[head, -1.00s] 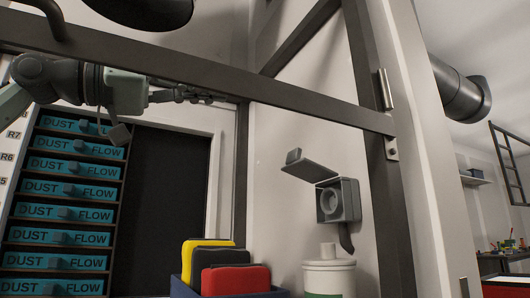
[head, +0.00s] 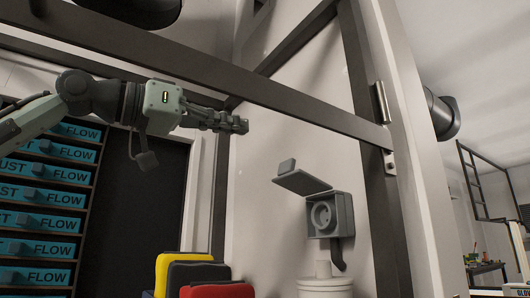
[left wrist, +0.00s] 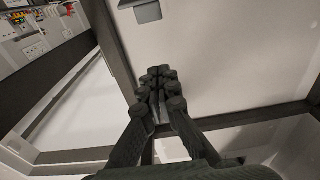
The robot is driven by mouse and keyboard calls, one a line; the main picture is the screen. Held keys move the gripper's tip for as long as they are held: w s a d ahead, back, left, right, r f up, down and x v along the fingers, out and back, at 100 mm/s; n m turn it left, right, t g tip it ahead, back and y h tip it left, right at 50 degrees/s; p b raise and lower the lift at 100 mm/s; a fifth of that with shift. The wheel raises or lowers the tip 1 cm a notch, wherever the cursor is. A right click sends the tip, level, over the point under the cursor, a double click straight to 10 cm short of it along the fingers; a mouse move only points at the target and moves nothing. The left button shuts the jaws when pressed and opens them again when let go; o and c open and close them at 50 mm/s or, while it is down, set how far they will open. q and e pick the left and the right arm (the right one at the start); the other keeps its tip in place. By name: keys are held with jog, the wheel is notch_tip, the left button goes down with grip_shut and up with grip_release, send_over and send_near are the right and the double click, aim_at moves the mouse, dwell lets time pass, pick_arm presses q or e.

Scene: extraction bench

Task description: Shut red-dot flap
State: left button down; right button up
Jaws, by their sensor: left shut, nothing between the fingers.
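A grey wall box (head: 331,215) with a round socket is on the pale wall, at the centre right of the head view. Its flap (head: 302,182) is hinged at the top and stands open, sticking out to the left with a small block on its upper side. I see no red dot on it. My left gripper (head: 242,126) is shut and empty, up and left of the flap and apart from it. In the left wrist view the gripper (left wrist: 157,82) shows shut fingers, and a grey part (left wrist: 148,12), perhaps the flap, is cut by the top edge. My right gripper is not in view.
A dark frame bar (head: 215,82) crosses in front of the wall, and a dark post (head: 374,150) stands right of the box. A white lidded container (head: 325,288) is below the box. Red, black and yellow items (head: 193,268) stand lower left. Drawers (head: 45,222) are at left.

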pick_arm(q)
jog(key=p, duration=0.2)
send_over(302, 177)
jog(key=a, duration=0.4)
jog(key=shift+w+a+f+b, duration=0.15)
jog(key=shift+f+b, duration=0.15)
jog(key=shift+f, duration=0.5)
jog(key=shift+w+f+b, duration=0.15)
jog(key=shift+f+b, duration=0.1)
jog(key=shift+f, duration=0.5)
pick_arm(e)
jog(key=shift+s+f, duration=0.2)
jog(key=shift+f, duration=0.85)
